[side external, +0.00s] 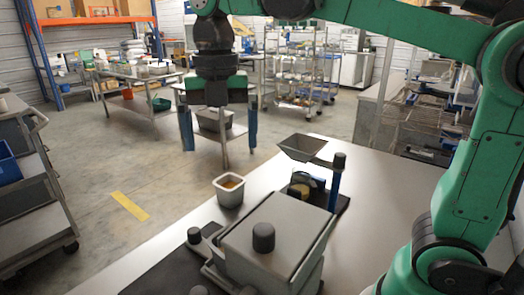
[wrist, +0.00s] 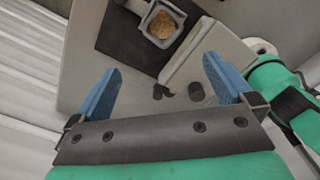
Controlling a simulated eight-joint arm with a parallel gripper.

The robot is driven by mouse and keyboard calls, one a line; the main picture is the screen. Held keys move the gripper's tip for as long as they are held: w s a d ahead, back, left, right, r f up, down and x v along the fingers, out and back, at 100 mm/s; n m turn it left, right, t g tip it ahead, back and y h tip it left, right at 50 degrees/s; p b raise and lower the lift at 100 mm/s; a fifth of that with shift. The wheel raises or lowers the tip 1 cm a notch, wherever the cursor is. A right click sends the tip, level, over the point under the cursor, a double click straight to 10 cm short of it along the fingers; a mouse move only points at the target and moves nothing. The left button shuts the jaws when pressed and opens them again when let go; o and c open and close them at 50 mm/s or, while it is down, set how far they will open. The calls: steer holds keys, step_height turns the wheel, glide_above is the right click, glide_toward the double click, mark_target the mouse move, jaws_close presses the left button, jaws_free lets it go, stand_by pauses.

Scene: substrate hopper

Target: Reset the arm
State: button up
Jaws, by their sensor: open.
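My gripper (side external: 220,146) hangs above and behind the bench, its two blue fingers wide apart with nothing between them. In the wrist view my gripper (wrist: 162,65) is also open and empty. The grey hopper unit (side external: 278,230) has a flat lid with a black knob (side external: 263,237); it stands on the bench below and apart from my gripper.
A shallow grey tray (side external: 302,147) is beside a blue post (side external: 335,188) with a black cap behind the hopper. The bench top (side external: 385,190) is clear on the right. A grey cart (side external: 35,190) stands at left, and shelves and tables stand farther back.

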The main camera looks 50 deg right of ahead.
steer(key=w+d+f+m, duration=0.2)
steer(key=f+m, duration=0.1)
steer(key=m, duration=0.8)
steer(key=w+d+f+m, duration=0.1)
steer(key=d+f+m, duration=0.1)
steer(key=m, duration=1)
steer(key=shift+w+f, duration=0.35)
steer(key=shift+f, duration=0.55)
steer(key=d+r+m, duration=0.8)
steer(key=d+m, duration=0.5)
steer(key=m, duration=0.7)
steer(key=s+d+r+m, duration=0.7)
steer(key=s+d+m, duration=0.2)
steer(key=m, duration=1.1)
step_height(320, 180, down, 10)
steer(key=shift+f, duration=0.2)
